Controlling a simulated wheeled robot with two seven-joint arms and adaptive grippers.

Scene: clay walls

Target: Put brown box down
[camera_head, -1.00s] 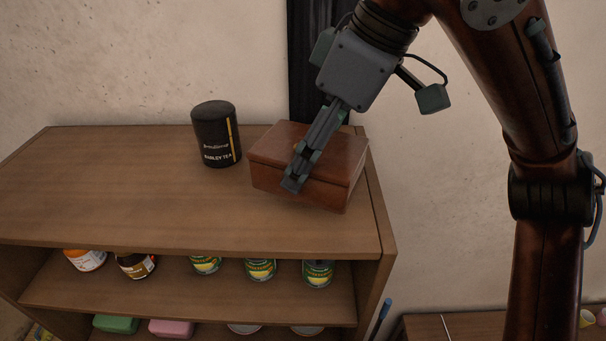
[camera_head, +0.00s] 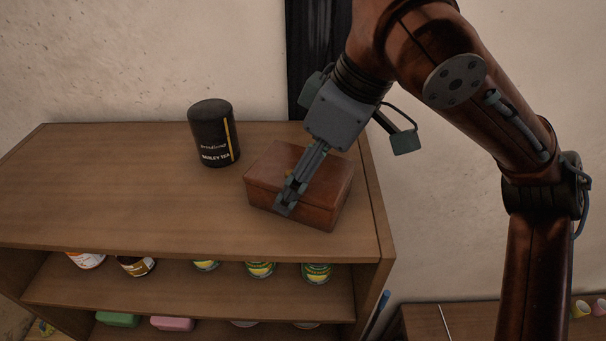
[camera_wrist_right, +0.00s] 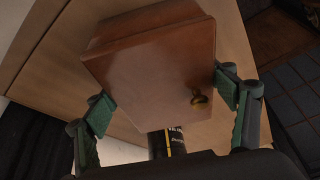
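The brown box (camera_head: 322,192) is a reddish-brown wooden box with a small brass knob. It is over the right part of the wooden shelf unit's top (camera_head: 110,190), near the front edge. I cannot tell if its underside touches the top. My right gripper (camera_head: 297,181) reaches down over it, with one finger along its near side. In the right wrist view the box (camera_wrist_right: 150,70) sits between the two green-padded fingers, which close on its opposite sides. The far finger is mostly hidden in the head view. My left gripper is not in view.
A black barley tea canister (camera_head: 212,135) stands on the top just left of the box, with a gap between them. The top's left side is clear. Several cans and jars (camera_head: 260,269) stand on the shelf below. A wall is behind.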

